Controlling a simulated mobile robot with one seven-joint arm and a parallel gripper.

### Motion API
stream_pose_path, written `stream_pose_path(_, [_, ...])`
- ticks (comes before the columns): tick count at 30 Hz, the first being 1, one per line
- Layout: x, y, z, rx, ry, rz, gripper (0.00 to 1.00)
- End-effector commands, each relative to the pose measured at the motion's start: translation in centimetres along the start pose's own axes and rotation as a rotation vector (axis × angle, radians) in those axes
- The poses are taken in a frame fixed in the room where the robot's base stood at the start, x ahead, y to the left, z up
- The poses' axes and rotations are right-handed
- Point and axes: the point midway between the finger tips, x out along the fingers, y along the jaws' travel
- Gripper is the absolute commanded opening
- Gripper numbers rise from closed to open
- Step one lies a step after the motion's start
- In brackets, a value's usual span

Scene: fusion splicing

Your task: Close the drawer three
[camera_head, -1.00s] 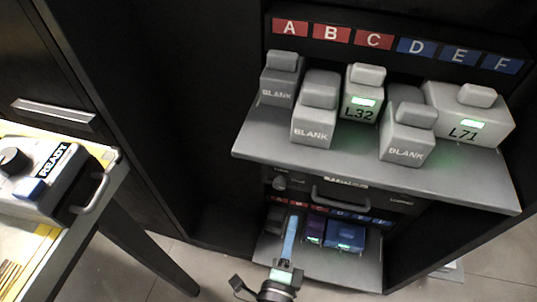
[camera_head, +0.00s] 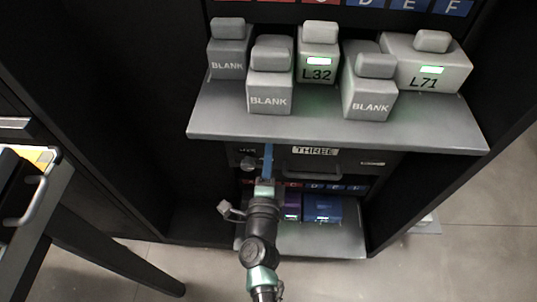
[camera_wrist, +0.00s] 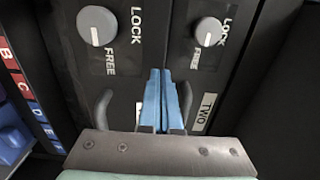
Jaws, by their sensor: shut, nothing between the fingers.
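Drawer three (camera_head: 345,163) is the dark front under the grey shelf in the head view, with a white THREE label (camera_head: 315,150) and a bar handle. How far it stands out cannot be told. My gripper (camera_head: 268,150) has its blue fingers pointing up at the left part of this front, beside the handle. In the wrist view the blue fingers (camera_wrist: 161,80) are together and empty, over the seam between two dark fronts. The right front has a TWO label (camera_wrist: 207,106). The left front has a knob (camera_wrist: 97,27) with its mark toward FREE; its label is mostly hidden.
The grey shelf (camera_head: 235,118) above sticks out, bearing several BLANK, L32 and L71 modules. A lower shelf (camera_head: 340,240) holds purple and blue modules (camera_head: 322,208). A table with a handle (camera_head: 35,190) stands at left. Floor at right is free.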

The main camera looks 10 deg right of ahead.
Motion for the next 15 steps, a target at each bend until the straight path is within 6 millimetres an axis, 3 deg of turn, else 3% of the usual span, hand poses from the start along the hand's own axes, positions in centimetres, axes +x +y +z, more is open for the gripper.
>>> stream_pose_path(15, [0.81,0.00,-0.02,0.000,0.000,-0.001,0.00])
